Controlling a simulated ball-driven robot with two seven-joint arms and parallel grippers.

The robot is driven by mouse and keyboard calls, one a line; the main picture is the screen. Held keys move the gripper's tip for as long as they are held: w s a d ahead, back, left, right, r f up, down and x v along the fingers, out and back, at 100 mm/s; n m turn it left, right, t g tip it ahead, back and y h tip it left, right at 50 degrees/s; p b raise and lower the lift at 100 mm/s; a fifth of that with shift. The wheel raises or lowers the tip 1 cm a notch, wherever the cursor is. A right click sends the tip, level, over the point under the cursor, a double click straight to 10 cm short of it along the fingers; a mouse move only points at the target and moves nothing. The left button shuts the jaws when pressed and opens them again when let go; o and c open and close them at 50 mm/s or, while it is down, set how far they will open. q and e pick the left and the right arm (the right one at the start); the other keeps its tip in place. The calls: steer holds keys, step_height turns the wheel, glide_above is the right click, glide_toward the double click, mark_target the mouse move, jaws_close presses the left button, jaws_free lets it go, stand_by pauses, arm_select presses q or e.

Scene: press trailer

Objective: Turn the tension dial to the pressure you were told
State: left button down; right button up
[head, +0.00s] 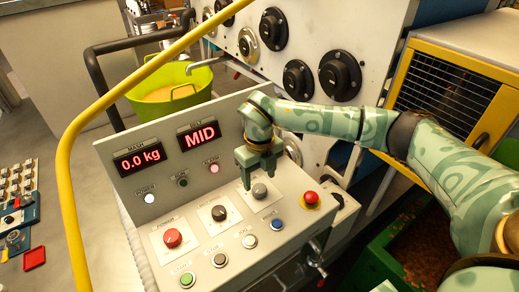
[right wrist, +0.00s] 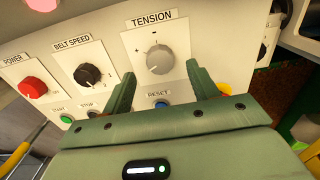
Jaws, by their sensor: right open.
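The tension dial (head: 260,191) is a grey round knob on a white plate on the sloping control panel. In the right wrist view the dial (right wrist: 159,59) sits under the label TENSION, with a light pointer line and small marks around it. My right gripper (head: 260,176) is open, pointing down at the panel close to the dial. In the right wrist view its two fingers (right wrist: 160,78) stand apart to either side of the dial, with nothing between them gripped. Whether they touch the panel cannot be told. My left gripper is not in view.
The panel also has a red power knob (head: 172,238), a black belt speed knob (head: 219,213), a blue reset button (head: 277,224) and a red stop button (head: 311,198). A yellow rail (head: 75,130) curves past the left.

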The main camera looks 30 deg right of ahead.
mark_target(260, 188)
step_height(260, 188, up, 12)
steer(key=shift+r, duration=0.25)
stand_by(0.4)
